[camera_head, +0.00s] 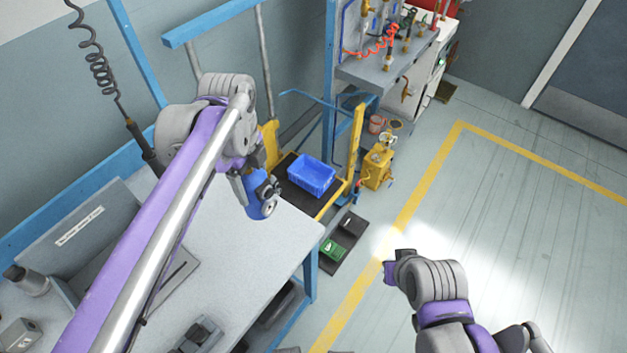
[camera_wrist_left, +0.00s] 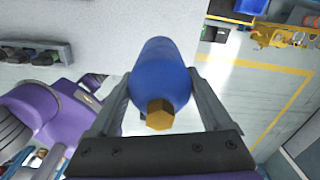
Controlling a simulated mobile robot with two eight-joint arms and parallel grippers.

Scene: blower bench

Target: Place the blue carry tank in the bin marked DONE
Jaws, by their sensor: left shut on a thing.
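The blue carry tank (camera_head: 257,209) is in my left gripper (camera_head: 256,192), over the far right corner of the grey bench top. In the left wrist view the tank (camera_wrist_left: 160,72) sits between both fingers, its brass hex fitting (camera_wrist_left: 160,115) facing the camera. A blue open bin (camera_head: 312,175) stands on a dark cart shelf just beyond the bench corner, right of the tank. A grey bin (camera_head: 85,232) with a white label lies at the bench's left; its lettering is too small to read. My right gripper (camera_head: 391,271) is over the floor; its jaws are unclear.
The bench top (camera_head: 240,265) is mostly clear in the middle. Yellow cart posts (camera_head: 355,140) rise beside the blue bin. A yellow unit (camera_head: 378,167) and a dark mat with a green item (camera_head: 333,249) are on the floor. A coiled hose (camera_head: 98,70) hangs at left.

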